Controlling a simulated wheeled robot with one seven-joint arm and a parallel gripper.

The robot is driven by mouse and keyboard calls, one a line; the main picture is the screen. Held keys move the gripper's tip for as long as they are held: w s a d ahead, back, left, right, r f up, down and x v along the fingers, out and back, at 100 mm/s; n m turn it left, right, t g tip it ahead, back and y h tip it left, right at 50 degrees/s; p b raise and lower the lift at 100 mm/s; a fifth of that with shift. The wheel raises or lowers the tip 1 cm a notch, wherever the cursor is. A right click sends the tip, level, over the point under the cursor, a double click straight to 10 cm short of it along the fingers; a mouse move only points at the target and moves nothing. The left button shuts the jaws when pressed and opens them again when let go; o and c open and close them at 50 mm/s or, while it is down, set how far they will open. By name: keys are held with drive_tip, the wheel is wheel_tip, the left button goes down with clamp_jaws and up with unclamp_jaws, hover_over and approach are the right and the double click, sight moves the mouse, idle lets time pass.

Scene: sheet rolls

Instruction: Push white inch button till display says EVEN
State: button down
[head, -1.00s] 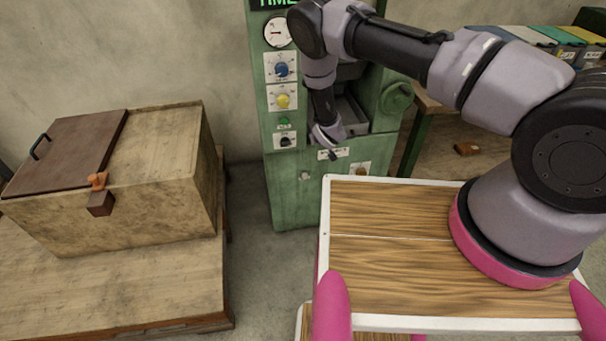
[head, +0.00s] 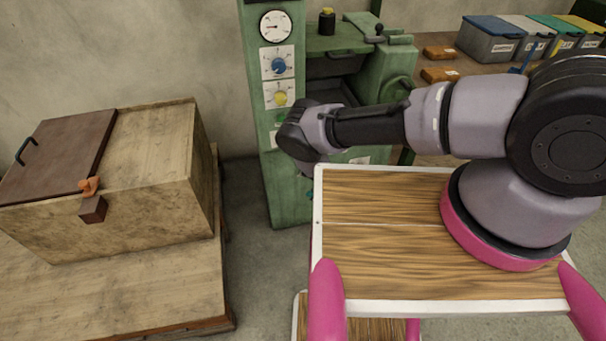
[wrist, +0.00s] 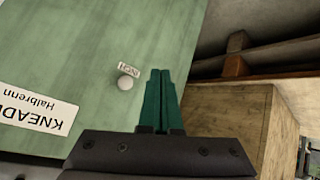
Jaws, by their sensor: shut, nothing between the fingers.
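The white inch button (wrist: 125,83) is a small round knob on the green machine face in the wrist view, with a small "INCH" label beside it. My gripper (wrist: 161,75) has its two green fingers shut together with nothing between them, just right of the button in the picture; I cannot tell its distance from the panel.
The machine has a gauge (head: 275,27), a blue knob (head: 278,66) and a yellow knob (head: 281,98). A wooden box (head: 150,190) stands on a table at left. Several lidded bins (head: 490,42) stand at back right. Floor shows between table and machine.

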approach(302, 175)
drive_tip(key=shift+w+a+f, duration=0.35)
drive_tip(key=shift+f, duration=0.45)
drive_tip(key=shift+w+a+f, duration=0.35)
drive_tip(key=shift+f, duration=0.45)
drive_tip(key=shift+w+a+f, duration=0.35)
drive_tip(key=shift+w+f, duration=0.05)
drive_tip(key=shift+f, duration=0.35)
drive_tip(key=shift+w, duration=0.1)
drive_tip(key=shift+w+a, duration=0.1)
drive_tip(key=shift+w, duration=0.2)
drive_tip(key=shift+w+a, duration=0.2)
drive_tip(key=shift+w, duration=0.3)
idle(1.0)
drive_tip(key=shift+s, duration=0.1)
drive_tip(key=shift+s+d, duration=0.3)
drive_tip(key=shift+s, duration=0.5)
drive_tip(key=shift+s+d, duration=0.2)
drive_tip(key=shift+s, duration=0.6)
drive_tip(key=shift+s+d, duration=0.2)
drive_tip(key=shift+s, duration=0.6)
drive_tip(key=shift+s+d, duration=0.25)
drive_tip(key=shift+s, duration=0.55)
